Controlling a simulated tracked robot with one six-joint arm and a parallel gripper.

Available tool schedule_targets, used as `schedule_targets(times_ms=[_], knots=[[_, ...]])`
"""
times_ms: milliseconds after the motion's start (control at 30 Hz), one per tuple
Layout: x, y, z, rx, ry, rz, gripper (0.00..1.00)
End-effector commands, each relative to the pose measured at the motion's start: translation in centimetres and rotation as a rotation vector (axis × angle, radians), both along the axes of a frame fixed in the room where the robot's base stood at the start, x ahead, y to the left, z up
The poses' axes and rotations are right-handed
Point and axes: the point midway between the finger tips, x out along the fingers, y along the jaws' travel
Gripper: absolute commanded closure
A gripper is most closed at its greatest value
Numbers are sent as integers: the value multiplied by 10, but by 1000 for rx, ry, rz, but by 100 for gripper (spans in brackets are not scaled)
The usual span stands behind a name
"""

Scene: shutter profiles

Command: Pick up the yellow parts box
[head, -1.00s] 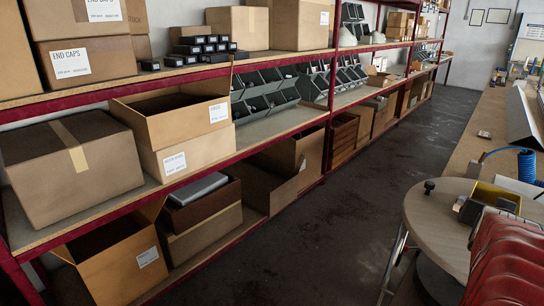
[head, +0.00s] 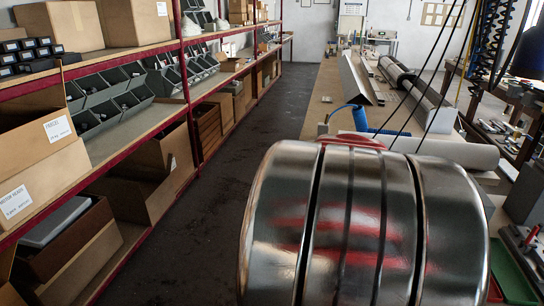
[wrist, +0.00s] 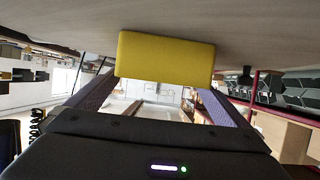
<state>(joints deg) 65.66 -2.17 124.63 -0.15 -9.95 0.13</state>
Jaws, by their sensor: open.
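The yellow parts box (wrist: 166,59) shows in the wrist view as a plain yellow block at top centre. It lies against a wide pale brown surface (wrist: 255,35) that fills the top of that view. My gripper (wrist: 157,88) is open, with one finger on the left and one on the right, pointing toward the box. The finger ends come up close to the box's lower edge; I cannot tell whether they touch it. In the head view the box and gripper are hidden behind a large shiny metal part of my arm.
Steel-and-wood shelving with cartons and grey bins (head: 108,95) runs along the left. A workbench (head: 325,90) with a blue coiled hose (head: 361,119) and long profiles (head: 362,78) lies to the right. The dark aisle floor (head: 230,160) between them is clear.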

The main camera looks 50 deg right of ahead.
Motion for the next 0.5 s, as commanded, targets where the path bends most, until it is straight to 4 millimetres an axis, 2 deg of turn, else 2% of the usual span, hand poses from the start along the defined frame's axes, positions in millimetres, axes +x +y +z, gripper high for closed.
schedule_targets(times_ms=[500], knots=[[3,-6,-3,0,0,0,0]])
